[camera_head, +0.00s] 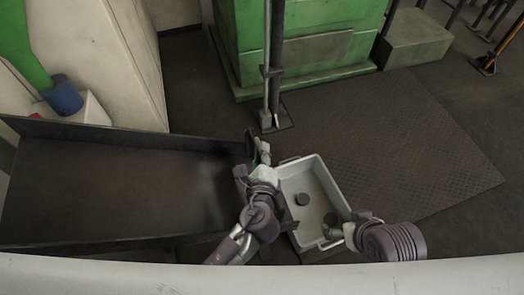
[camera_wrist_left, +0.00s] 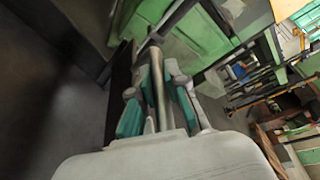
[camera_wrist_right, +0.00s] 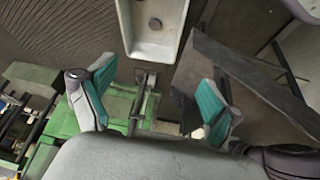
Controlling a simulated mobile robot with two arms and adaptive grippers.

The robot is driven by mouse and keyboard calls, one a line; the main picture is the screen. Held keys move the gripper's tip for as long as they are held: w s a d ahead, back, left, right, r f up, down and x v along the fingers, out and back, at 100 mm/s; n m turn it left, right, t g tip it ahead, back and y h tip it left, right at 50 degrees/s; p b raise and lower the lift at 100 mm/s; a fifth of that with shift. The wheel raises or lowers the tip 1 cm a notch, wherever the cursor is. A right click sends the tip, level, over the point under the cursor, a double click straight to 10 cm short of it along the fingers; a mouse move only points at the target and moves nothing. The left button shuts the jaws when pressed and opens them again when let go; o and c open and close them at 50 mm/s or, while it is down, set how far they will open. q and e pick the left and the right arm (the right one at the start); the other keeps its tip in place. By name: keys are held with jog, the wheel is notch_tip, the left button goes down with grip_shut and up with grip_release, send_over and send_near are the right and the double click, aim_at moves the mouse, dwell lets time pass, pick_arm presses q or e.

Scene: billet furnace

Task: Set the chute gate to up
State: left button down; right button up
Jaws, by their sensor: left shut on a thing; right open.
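The chute (camera_head: 110,190) is a long dark metal trough at the left in the head view. Its gate (camera_head: 250,146) is a dark plate at the trough's right end, partly hidden by my left gripper. My left gripper (camera_head: 256,163) is at that end, shut on the gate's handle; the handle is a metal bar (camera_wrist_left: 158,88) between the teal finger pads in the left wrist view. I cannot tell the gate's exact height. My right gripper (camera_wrist_right: 155,98) is open and empty, beside the right edge of the bin in the head view.
A green machine (camera_head: 300,35) and a dark post (camera_head: 276,60) stand behind. The floor plate (camera_head: 400,140) at the right is clear.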

pick_arm(q)
jog(key=shift+w+r, duration=0.1)
jog(key=shift+r, duration=0.25)
jog(key=c, duration=1.2)
grip_release()
jog(key=shift+f, duration=0.1)
jog(key=shift+s, duration=0.4)
jog(key=v, duration=1.1)
jog(key=shift+s, duration=0.15)
